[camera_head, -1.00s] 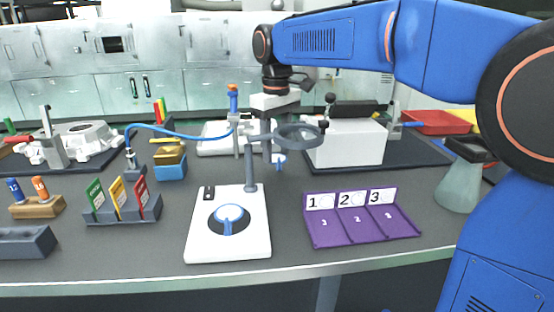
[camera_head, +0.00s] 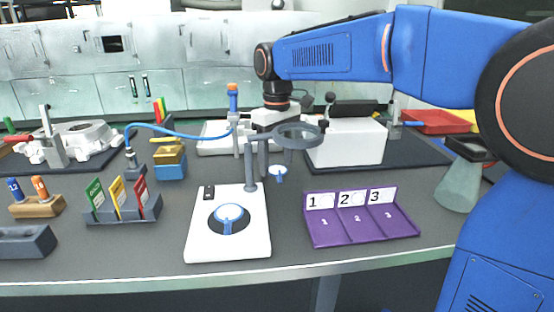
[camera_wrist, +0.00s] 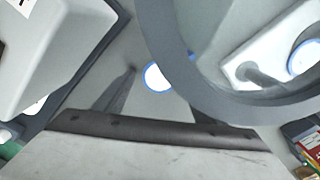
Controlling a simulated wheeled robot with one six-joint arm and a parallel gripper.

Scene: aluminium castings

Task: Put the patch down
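The patch appears to be the small white disc with a blue rim and stem (camera_head: 278,172), which hangs in the air under my gripper (camera_head: 276,160) in the head view. It also shows in the wrist view (camera_wrist: 158,77), between the dark fingertips. My gripper appears shut on it, though the contact itself is hidden. It is beside the magnifier ring (camera_head: 298,134), to the right of the stand's post. The white stand base (camera_head: 198,235) bears another white and blue disc (camera_head: 229,214).
A purple holder (camera_head: 318,232) numbered 1, 2, 3 stands on the right. A rack of coloured cards (camera_head: 122,212) is on the left. The magnifier's arm and ring are close to my gripper. Grey table (camera_head: 290,250) is bare between base and holder.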

